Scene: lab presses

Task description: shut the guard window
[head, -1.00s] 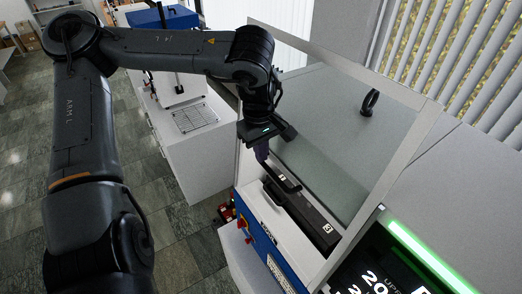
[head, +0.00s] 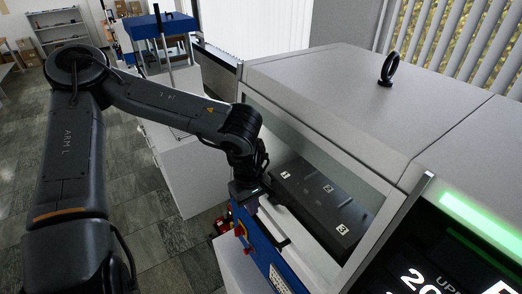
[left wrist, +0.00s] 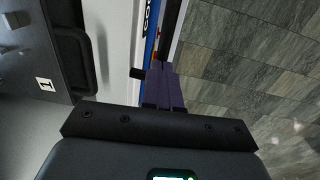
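The guard window (head: 300,125) is a clear pane in a light frame on the front of the near press, partly overlapping the opening. A dark handle (head: 279,232) runs along its front lower edge. My left gripper (head: 253,204) is at the far end of this handle. In the left wrist view its purple fingers (left wrist: 163,85) are close together, with a dark handle post (left wrist: 138,72) beside the tips and the dark bar running into them. The fingers appear shut on the handle, though the contact itself is hidden. My right gripper is not in view.
A dark block marked with white number labels (head: 325,195) lies inside the press. The press top has a black ring (head: 388,68). A lit display (head: 470,235) stands at right. Another press with a blue head (head: 160,25) stands behind. Tiled floor (head: 150,250) is free at left.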

